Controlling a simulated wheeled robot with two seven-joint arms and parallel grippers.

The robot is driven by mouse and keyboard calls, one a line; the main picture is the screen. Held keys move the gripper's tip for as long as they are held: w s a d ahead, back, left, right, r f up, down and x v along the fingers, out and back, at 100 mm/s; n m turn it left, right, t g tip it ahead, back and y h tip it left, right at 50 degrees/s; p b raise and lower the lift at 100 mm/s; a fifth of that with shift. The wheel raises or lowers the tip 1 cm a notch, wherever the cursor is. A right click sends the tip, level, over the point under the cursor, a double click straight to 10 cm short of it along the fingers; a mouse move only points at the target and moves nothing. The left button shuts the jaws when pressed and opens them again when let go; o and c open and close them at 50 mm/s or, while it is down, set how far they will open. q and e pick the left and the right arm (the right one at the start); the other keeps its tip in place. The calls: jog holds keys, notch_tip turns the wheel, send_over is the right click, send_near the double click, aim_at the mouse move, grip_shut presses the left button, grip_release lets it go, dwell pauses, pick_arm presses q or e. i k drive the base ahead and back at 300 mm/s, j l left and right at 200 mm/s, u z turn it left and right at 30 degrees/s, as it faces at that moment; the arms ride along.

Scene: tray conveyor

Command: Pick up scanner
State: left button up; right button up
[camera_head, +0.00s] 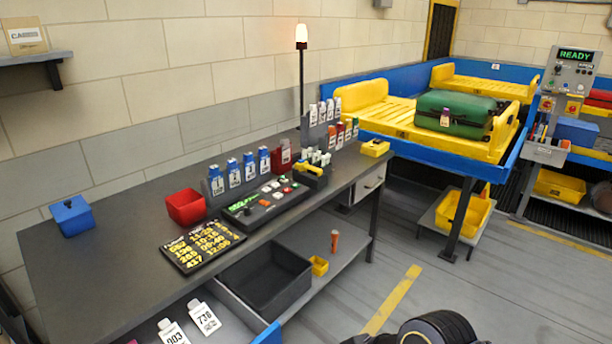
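I cannot make out a scanner for certain. A small yellow-and-black item (311,170) lies among other small things at the right part of the dark desk (130,250); it is too small to tell whether it is the scanner. A yellow block-like item (375,148) sits at the desk's far right corner. Neither gripper shows. A dark rounded part at the bottom edge, right of centre, looks like one of my arm links; no fingers are visible on it.
A keypad console (265,202), price-like board (207,246), red bin (186,207), blue box (72,216) and several tags stand on the desk. A green suitcase (458,116) lies in a yellow conveyor tray (385,116). Floor at right is open.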

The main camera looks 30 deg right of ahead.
aim_at(305, 167)
jog(key=i+l+z, duration=0.15)
jog(key=z, duration=0.25)
jog(key=i+l+z, duration=0.25)
jog(key=z, duration=0.2)
jog(key=i+l+z, duration=0.15)
jog(key=z, duration=0.25)
jog(key=i+l+z, duration=0.15)
jog(key=i+z, duration=0.6)
jog(key=i+u, duration=0.4)
jog(key=i+l+u, duration=0.15)
jog(key=u, duration=0.25)
jog(key=i+j+u, duration=0.1)
jog(key=u, duration=0.3)
jog(key=i+u, duration=0.2)
jog(key=u, duration=0.2)
jog(key=i+u, duration=0.15)
jog(key=u, duration=0.25)
jog(key=i+u, duration=0.15)
jog(key=u, duration=0.25)
jog(key=i+l+u, duration=0.1)
jog(key=u, duration=0.3)
